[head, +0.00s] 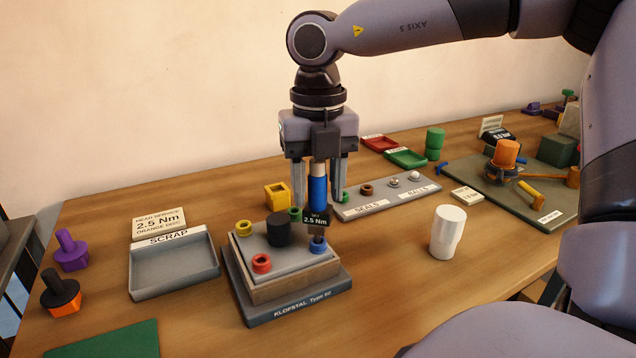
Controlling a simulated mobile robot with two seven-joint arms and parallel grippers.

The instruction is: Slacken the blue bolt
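My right gripper (318,196) is above the fixture, pointing down. It is shut on an upright driver with a blue handle (318,188) and a small dark display reading 2.5 Nm (316,219). The driver's lower end is at the blue bolt (318,247), at the right corner of the fixture's grey top plate (285,262); I cannot tell how far it is seated. The plate also carries a yellow bolt (244,228), a red bolt (261,263), a green bolt (294,213) and a black central knob (278,229). My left gripper is not in view.
A grey scrap tray (172,290) and a sign reading 2.5 Nm (159,222) are left of the fixture. A white cup (447,232) stands to the right. Behind are a yellow block (277,195) and a seals-and-balls tray (388,205). Wood between fixture and cup is clear.

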